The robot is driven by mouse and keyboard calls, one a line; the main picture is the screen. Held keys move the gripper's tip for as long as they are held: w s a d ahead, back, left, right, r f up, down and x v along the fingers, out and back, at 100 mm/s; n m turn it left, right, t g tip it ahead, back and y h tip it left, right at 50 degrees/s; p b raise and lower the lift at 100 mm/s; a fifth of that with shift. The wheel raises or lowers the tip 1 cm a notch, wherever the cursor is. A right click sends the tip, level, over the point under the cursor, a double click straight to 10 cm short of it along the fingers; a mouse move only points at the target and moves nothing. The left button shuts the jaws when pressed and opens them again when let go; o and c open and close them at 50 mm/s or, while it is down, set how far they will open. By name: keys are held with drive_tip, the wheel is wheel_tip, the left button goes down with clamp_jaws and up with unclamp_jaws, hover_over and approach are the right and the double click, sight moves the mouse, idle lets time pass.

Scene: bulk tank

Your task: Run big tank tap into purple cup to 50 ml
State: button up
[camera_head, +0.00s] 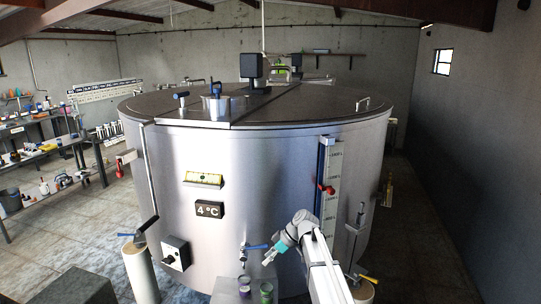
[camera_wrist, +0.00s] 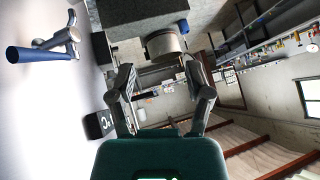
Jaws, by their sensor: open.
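The big steel tank (camera_head: 255,190) fills the middle of the head view. Its small tap (camera_head: 245,256) with a blue lever sits low on the front wall, and the blue lever (camera_wrist: 28,54) also shows at upper left in the wrist view. My gripper (camera_head: 269,257) is just right of the tap, apart from the cups. In the wrist view my gripper (camera_wrist: 162,92) is open, with nothing between its fingers.
A control box (camera_head: 176,252) and a 4 °C display (camera_head: 209,210) are on the tank wall. A level gauge (camera_head: 331,188) with a red marker stands right of them. Shelves (camera_head: 40,150) line the far left.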

drive_tip(key=s+d+f+m+h+b, duration=0.3)
drive_tip(key=s+d+f+m, duration=0.1)
drive_tip(key=s, duration=0.4)
drive_tip(key=s+d+f+m+h+b, duration=0.2)
drive_tip(key=s+d+f+m, duration=0.3)
drive_tip(key=s+d, duration=0.3)
drive_tip(key=s+d+f+m+t+h+b, duration=0.1)
drive_tip(key=s+d+f+m+h+b, duration=0.2)
drive_tip(key=s, duration=0.5)
drive_tip(key=shift+d+f+m+h+b, duration=0.3)
drive_tip(key=shift+d+f+m+b, duration=0.25)
drive_tip(key=shift+d+f+m, duration=0.8)
drive_tip(key=shift+d+r+m, duration=0.15)
drive_tip(key=shift+r+m, duration=0.15)
drive_tip(key=shift+m, duration=0.05)
drive_tip(key=shift+c, duration=0.6)
